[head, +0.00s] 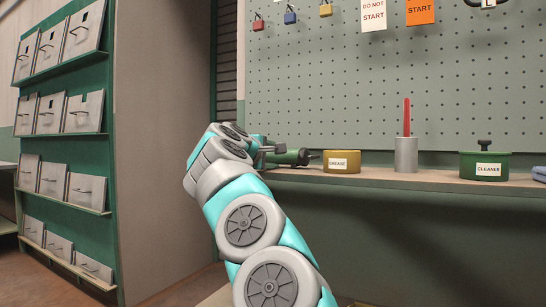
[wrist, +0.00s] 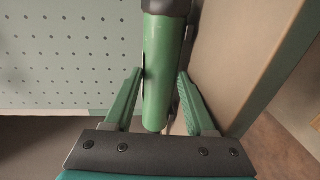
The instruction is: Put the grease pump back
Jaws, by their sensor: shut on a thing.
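My gripper (head: 264,150) is shut on a green cylinder with a dark end, which looks like the grease pump (head: 286,157). In the head view it lies about level, its dark end to the right, close to the GREASE tin. In the wrist view the pump's green body (wrist: 164,75) stands between the two fingers (wrist: 160,92), its dark collar at the top edge. The yellow-brown tin labelled GREASE (head: 352,167) stands on the shelf just right of the pump. Whether the pump touches the shelf or tin is unclear.
The shelf (head: 440,184) also holds a grey cup (head: 406,158) with a red stick and a green CLEANER pot (head: 484,172) with a black knob. A pegboard (head: 450,90) rises behind.

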